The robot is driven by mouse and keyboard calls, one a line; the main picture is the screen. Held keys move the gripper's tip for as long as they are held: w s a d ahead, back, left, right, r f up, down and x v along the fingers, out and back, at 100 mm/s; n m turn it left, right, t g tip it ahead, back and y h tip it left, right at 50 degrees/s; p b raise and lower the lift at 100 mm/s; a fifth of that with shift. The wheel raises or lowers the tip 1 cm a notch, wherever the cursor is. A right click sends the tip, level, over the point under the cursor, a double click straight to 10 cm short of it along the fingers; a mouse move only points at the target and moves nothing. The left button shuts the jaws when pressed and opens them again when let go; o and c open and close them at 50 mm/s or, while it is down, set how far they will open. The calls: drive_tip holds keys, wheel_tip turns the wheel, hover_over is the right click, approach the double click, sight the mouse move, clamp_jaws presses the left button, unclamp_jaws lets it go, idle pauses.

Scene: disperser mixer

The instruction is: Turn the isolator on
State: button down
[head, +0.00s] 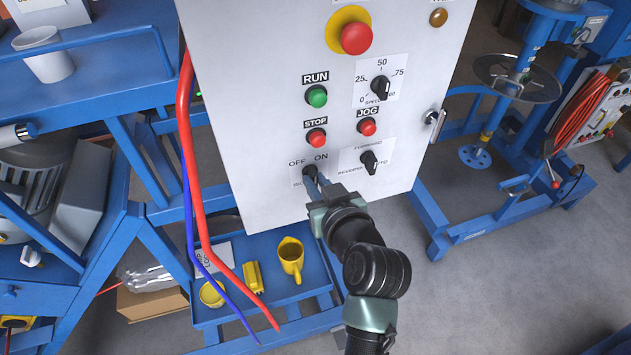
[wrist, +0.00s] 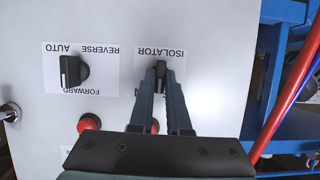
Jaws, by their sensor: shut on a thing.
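The isolator knob (head: 310,171) is a black rotary switch at the lower left of the white control panel (head: 240,120), with OFF printed to its upper left and ON to its upper right. My gripper (head: 316,181) reaches it from below right and is shut on the knob. In the wrist view, the panel appears upside down, and the isolator knob (wrist: 160,72) sits between my gripper's fingertips (wrist: 160,85) below the ISOLATOR label. The fingers partly hide the knob, so I cannot tell exactly which mark it points to.
A black forward/reverse knob (head: 370,162) is right of the isolator. Above are a red STOP button (head: 316,138), red JOG button (head: 367,127) and green RUN button (head: 316,96). Red and blue hoses (head: 190,160) hang at left. A blue shelf with a yellow jug (head: 291,258) is below.

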drive_tip(key=m+y, duration=0.1)
drive_tip(key=m+y+b, duration=0.1)
drive_tip(key=m, duration=0.1)
drive_tip(key=shift+w+d+f, duration=0.1)
drive_tip(key=shift+d, duration=0.1)
drive_tip(key=shift+m+g+y+b, duration=0.3)
drive_tip(key=shift+m+y+b, duration=0.2)
drive_tip(key=shift+m+y, duration=0.45)
drive_tip(key=shift+m, duration=0.25)
drive_tip(key=c, duration=0.9)
unclamp_jaws()
drive_tip(key=shift+d, duration=0.1)
drive_tip(key=b+v, duration=0.3)
drive_tip(key=v, duration=1)
